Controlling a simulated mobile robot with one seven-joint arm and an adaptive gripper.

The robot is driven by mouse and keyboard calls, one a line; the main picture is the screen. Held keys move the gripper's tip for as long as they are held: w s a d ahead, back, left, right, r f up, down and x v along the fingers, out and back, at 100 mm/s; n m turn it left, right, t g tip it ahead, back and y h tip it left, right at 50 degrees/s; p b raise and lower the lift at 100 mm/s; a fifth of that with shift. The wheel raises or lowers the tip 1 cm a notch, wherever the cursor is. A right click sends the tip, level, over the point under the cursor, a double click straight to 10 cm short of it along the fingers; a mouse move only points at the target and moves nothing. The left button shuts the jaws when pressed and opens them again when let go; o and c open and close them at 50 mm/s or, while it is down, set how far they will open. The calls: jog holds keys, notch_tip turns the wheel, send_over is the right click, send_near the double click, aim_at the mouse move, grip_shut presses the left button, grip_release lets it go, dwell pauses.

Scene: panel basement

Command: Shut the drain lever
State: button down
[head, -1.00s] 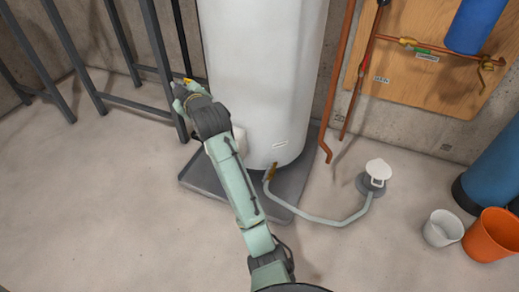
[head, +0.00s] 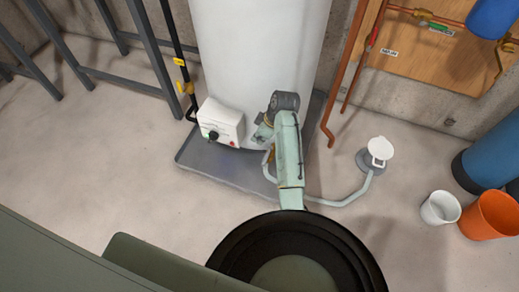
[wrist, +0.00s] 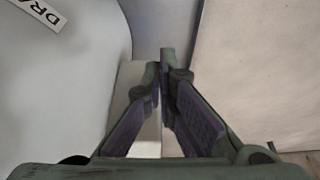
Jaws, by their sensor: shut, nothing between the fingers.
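The drain valve and its lever are hidden behind my arm in the head view, and I cannot make them out in the wrist view. A pale hose (head: 343,202) runs from behind my arm, low at the white tank (head: 245,50), to a floor drain. My gripper (wrist: 162,70) is shut and empty, its dark fingers meeting at the tips. In the head view it is low in front of the tank, mostly masked by my arm. A label reading "DRA" (wrist: 38,14) is on the tank, up and left of the fingers in the wrist view.
The tank stands on a grey tray (head: 205,160). A white control box (head: 221,122) with a dark knob is left of my arm. A floor drain with a white funnel (head: 380,150), a white bucket (head: 440,208) and an orange bucket (head: 488,216) stand right.

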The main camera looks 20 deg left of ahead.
aim_at(267, 157)
notch_tip(267, 157, down, 10)
jog(key=b, duration=0.1)
jog(key=shift+d, duration=0.25)
dwell(0.4)
dwell(0.5)
